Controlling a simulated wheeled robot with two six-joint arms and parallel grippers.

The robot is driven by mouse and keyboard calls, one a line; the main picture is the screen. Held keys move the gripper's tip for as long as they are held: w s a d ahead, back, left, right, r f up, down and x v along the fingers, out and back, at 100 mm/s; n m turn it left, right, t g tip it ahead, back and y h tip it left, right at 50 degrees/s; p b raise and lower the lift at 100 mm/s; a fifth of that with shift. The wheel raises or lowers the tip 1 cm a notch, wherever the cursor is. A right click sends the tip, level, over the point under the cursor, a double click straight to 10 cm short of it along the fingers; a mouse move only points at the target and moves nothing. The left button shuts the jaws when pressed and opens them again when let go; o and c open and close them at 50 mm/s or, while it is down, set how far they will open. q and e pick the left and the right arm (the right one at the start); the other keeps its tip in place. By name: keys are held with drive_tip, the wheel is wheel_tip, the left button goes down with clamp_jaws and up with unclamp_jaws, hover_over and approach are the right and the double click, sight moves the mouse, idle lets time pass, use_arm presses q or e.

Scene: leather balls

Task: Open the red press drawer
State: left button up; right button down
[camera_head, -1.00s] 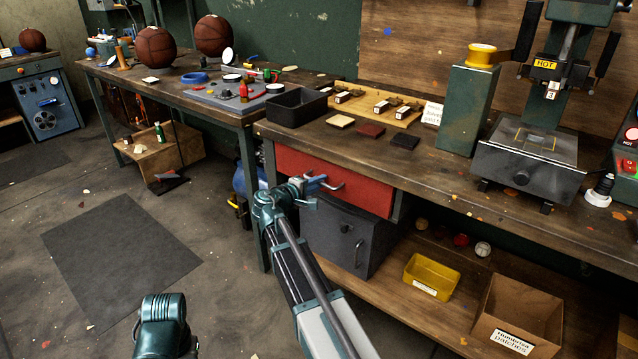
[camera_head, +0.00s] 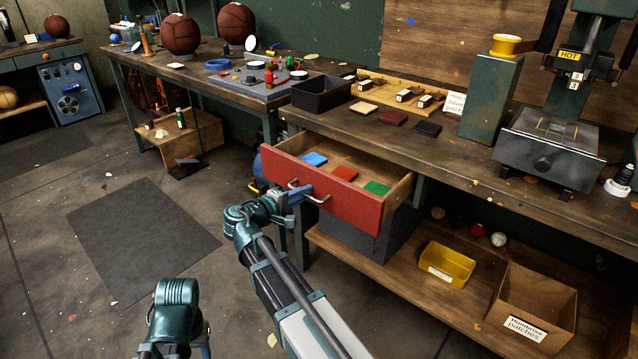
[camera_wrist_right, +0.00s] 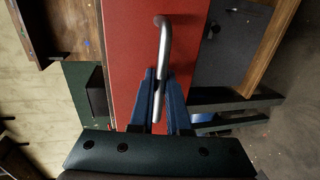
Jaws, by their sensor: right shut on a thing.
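The red press drawer (camera_head: 322,200) stands pulled out from under the workbench, with its inside showing. A blue patch (camera_head: 313,159), a red patch (camera_head: 344,173) and a green patch (camera_head: 377,188) lie in it. My right gripper (camera_head: 297,193) is shut on the drawer's metal handle (camera_head: 318,199). In the right wrist view, the blue fingers (camera_wrist_right: 159,97) close around the lower part of the handle (camera_wrist_right: 164,45), in front of the red drawer face (camera_wrist_right: 130,50). My left arm shows at the bottom of the head view, but its fingers are out of sight.
A black bin (camera_head: 320,94) stands on the workbench above the drawer. A dark grey cabinet (camera_head: 365,238) sits below it. A yellow bin (camera_head: 446,264) and a cardboard box (camera_head: 524,303) rest on the lower shelf. The floor mat (camera_head: 142,228) is clear.

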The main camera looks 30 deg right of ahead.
drive_tip(key=f+v, duration=0.2)
drive_tip(key=v, duration=0.9)
drive_tip(key=shift+a, duration=0.2)
drive_tip(key=shift+s+f, duration=0.1)
drive_tip(key=shift+f, duration=0.05)
drive_tip(key=c, duration=1.2)
unclamp_jaws()
drive_tip(key=shift+o, duration=0.2)
